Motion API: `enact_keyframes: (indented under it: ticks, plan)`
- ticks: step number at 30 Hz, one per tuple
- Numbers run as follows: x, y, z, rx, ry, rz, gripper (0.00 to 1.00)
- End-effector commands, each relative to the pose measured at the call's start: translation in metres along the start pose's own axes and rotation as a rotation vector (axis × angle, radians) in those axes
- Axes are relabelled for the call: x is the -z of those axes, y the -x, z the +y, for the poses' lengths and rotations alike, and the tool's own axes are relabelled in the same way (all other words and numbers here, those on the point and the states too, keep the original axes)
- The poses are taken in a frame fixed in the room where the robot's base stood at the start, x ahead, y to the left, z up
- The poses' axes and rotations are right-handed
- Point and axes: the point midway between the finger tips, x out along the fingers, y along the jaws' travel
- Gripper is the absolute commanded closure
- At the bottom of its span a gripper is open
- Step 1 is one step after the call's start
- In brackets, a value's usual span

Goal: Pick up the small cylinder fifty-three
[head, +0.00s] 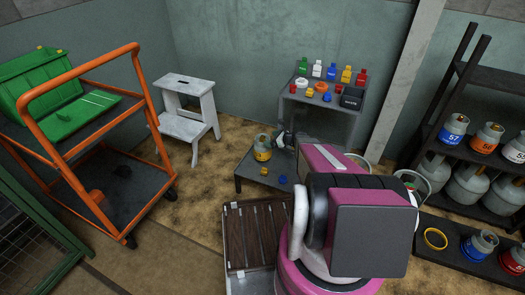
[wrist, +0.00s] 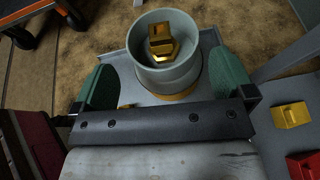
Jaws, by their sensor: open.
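A small cylinder (head: 262,150) with a yellow band and a grey top stands upright on the low dark platform, its number too small to read. In the wrist view the cylinder's grey collar (wrist: 160,75) surrounds a gold valve (wrist: 163,42). My gripper (wrist: 165,72) is open, with one green finger left of the collar and one right of it. Gaps show, and I cannot tell whether the fingers reach down beside the body. In the head view my gripper (head: 284,138) is just right of the cylinder, partly hidden by my arm.
Small blue and yellow pieces lie on the low platform (head: 245,181). A table (head: 330,112) with coloured items stands behind. A rack (head: 480,160) of numbered cylinders is at right, with more cylinders on a lower shelf. An orange cart (head: 84,178) and white step stool (head: 186,127) stand left.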

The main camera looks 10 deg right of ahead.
Motion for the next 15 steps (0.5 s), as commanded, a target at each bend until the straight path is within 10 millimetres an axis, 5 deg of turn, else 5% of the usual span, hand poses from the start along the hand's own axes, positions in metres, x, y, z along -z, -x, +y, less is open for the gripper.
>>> enact_keyframes:
  ticks: [15]
  plan:
    - [0.004, -0.054, -0.003, -0.003, 0.002, 0.000, 0.00]
